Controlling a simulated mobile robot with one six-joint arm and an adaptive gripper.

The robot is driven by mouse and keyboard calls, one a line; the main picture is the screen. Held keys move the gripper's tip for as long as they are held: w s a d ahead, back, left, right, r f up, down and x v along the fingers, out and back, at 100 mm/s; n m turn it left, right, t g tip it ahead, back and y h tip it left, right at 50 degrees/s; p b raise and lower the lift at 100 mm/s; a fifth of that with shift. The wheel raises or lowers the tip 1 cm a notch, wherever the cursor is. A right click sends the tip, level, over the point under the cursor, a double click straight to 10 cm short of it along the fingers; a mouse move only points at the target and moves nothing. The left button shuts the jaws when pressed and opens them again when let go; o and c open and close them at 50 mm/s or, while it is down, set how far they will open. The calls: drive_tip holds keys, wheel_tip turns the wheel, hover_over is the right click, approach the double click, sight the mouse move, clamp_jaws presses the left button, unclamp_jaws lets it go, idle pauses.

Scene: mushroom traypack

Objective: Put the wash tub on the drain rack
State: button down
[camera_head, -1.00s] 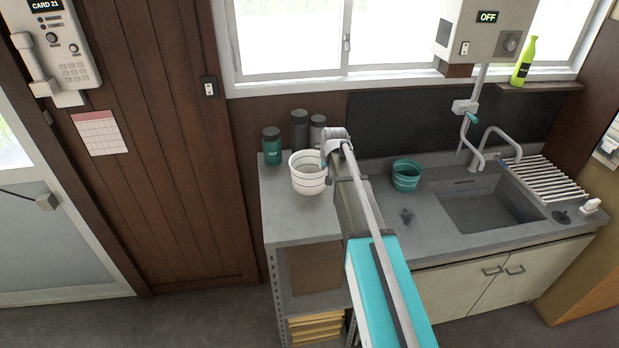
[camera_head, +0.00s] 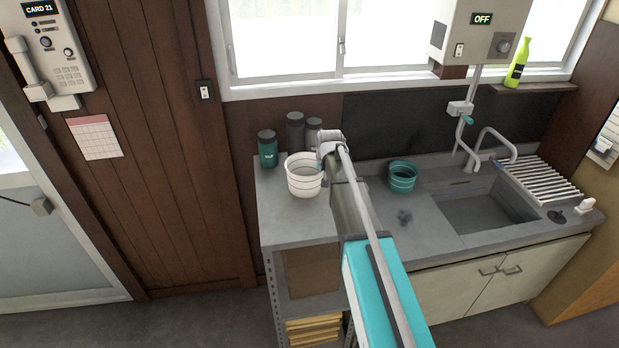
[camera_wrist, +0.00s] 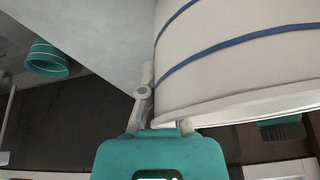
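A white tub with dark bands (camera_head: 304,176) stands upright on the left end of the grey counter. A smaller teal tub with pale bands (camera_head: 402,177) stands to its right, near the sink. My gripper (camera_head: 322,160) is at the white tub's right rim. In the wrist view the white tub (camera_wrist: 235,55) fills the upper right; one finger of my gripper (camera_wrist: 165,105) lies along its outside, the other disappears behind the rim. Whether they press the wall is unclear. The slatted drain rack (camera_head: 538,180) is empty, right of the sink.
Several dark-lidded jars, one of them teal (camera_head: 267,149), stand behind the white tub. The sink basin (camera_head: 485,212), a tap (camera_head: 497,136) and a hanging pipe lie between the teal tub and rack.

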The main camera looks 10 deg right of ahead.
drive_tip(key=shift+r, duration=0.15)
wheel_tip(320, 180, up, 3)
drive_tip(key=p, duration=0.3)
drive_tip(key=s+r+p, duration=0.9)
drive_tip(key=s+p, duration=0.1)
drive_tip(key=s, duration=0.4)
drive_tip(key=shift+r, duration=0.35)
drive_tip(key=shift+s, duration=0.1)
